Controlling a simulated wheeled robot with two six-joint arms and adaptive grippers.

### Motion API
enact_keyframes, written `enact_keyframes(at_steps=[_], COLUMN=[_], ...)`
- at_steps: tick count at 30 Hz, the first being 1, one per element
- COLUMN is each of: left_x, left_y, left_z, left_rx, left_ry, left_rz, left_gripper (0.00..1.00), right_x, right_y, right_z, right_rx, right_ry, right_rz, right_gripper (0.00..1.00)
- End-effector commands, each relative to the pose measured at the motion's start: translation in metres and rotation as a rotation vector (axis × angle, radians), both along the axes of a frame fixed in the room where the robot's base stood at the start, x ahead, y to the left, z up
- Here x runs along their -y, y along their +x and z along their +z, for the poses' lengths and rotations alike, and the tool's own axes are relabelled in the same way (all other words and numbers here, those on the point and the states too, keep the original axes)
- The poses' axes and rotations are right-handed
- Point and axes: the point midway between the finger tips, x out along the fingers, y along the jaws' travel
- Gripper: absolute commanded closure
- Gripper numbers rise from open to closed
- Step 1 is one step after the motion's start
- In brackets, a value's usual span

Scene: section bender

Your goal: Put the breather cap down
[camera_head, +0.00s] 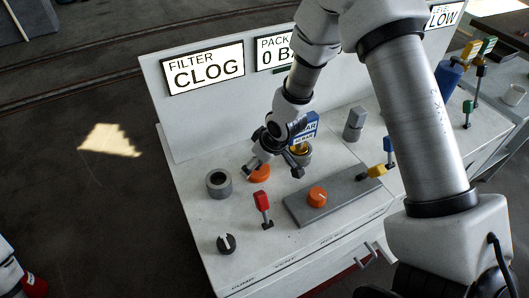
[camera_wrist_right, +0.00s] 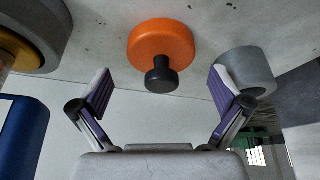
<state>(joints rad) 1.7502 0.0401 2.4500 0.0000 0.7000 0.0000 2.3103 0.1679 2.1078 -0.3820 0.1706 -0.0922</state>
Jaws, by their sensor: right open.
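The breather cap (camera_head: 258,173) is an orange disc that appears to rest on the light grey bench top, just right of a grey open ring-shaped neck (camera_head: 218,183). In the right wrist view the cap (camera_wrist_right: 160,42) shows its black knob pointing toward the camera. My right gripper (camera_head: 272,171) is open above the cap. In the right wrist view its fingers (camera_wrist_right: 162,85) stand apart on either side of the knob, with visible gaps and no contact. The grey neck (camera_wrist_right: 246,70) shows beyond the right finger. My left gripper is not in view.
A red lever (camera_head: 262,203), a black dial (camera_head: 226,243) and a grey plate with an orange knob (camera_head: 317,197) are nearer the front. The left front top has free room.

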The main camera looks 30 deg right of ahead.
Motion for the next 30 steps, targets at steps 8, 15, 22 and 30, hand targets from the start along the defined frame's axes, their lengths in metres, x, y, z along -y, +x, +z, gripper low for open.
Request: enact_keyframes(at_steps=[8,15,22,30], left_x=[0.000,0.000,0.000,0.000], left_y=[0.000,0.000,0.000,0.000], left_z=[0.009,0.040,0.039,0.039], left_rx=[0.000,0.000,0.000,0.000], left_ry=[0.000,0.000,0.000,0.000], left_rz=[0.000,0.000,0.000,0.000], left_gripper=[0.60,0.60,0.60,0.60], right_x=[0.008,0.012,0.013,0.013], right_y=[-0.024,-0.036,-0.038,-0.037], right_z=[0.065,0.096,0.094,0.094], right_rx=[0.002,0.000,0.000,0.001], right_ry=[0.003,0.002,0.001,0.001], right_rz=[-0.003,0.000,0.001,0.001], right_gripper=[0.00,0.00,0.00,0.00])
